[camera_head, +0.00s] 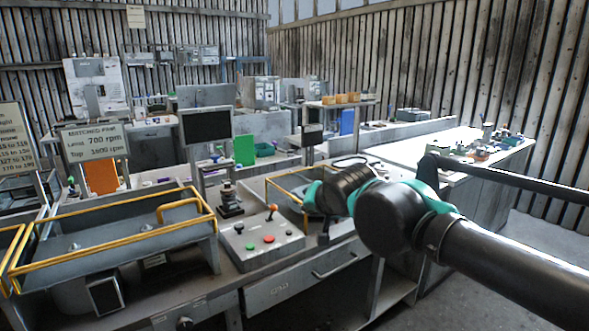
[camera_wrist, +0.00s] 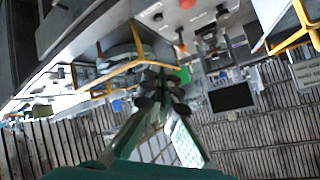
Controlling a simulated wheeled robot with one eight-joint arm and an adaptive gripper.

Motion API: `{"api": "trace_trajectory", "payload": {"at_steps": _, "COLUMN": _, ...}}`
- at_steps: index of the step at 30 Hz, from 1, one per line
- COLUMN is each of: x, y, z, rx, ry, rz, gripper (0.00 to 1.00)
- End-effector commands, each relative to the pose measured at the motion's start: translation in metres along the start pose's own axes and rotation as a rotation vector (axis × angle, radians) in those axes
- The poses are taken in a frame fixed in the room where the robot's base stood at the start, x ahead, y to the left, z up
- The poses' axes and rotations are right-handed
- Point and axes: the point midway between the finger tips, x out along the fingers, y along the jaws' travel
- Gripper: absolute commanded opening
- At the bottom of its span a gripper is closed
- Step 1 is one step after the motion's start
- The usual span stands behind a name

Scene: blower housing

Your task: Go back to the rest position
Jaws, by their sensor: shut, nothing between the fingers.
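My gripper (camera_wrist: 163,95) shows in the wrist view with its dark fingertips together and nothing between them. In the head view my dark arm with teal joint rings reaches in from the right edge over the workbench (camera_head: 342,256), and its wrist end hides part of a yellow-railed tray (camera_head: 283,189). The gripper's fingers are not clear in the head view. The wrist view is steeply tilted, with the bench at the top and the wall below.
A larger yellow-railed tray (camera_head: 115,238) is farther left, and a dark monitor (camera_head: 207,126) rises behind. A white-topped bench (camera_head: 433,146) stands behind my arm. Open floor (camera_head: 545,235) shows at right.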

Motion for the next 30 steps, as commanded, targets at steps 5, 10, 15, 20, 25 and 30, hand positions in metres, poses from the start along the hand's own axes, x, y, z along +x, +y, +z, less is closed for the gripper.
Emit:
{"api": "trace_trajectory", "payload": {"at_steps": 5, "x": 0.014, "y": 0.02, "z": 0.007, "rx": -0.024, "ry": -0.018, "rz": 0.047, "gripper": 0.0}}
{"api": "trace_trajectory", "payload": {"at_steps": 10, "x": 0.029, "y": 0.048, "z": 0.018, "rx": -0.056, "ry": -0.048, "rz": 0.105, "gripper": 0.0}}
{"api": "trace_trajectory", "payload": {"at_steps": 15, "x": 0.047, "y": 0.087, "z": 0.037, "rx": -0.098, "ry": -0.101, "rz": 0.178, "gripper": 0.0}}
{"api": "trace_trajectory", "payload": {"at_steps": 20, "x": 0.062, "y": 0.141, "z": 0.068, "rx": -0.153, "ry": -0.189, "rz": 0.26, "gripper": 0.0}}
{"api": "trace_trajectory", "payload": {"at_steps": 25, "x": 0.068, "y": 0.207, "z": 0.12, "rx": -0.223, "ry": -0.337, "rz": 0.328, "gripper": 0.0}}
{"api": "trace_trajectory", "payload": {"at_steps": 30, "x": 0.062, "y": 0.245, "z": 0.163, "rx": -0.272, "ry": -0.454, "rz": 0.34, "gripper": 0.0}}
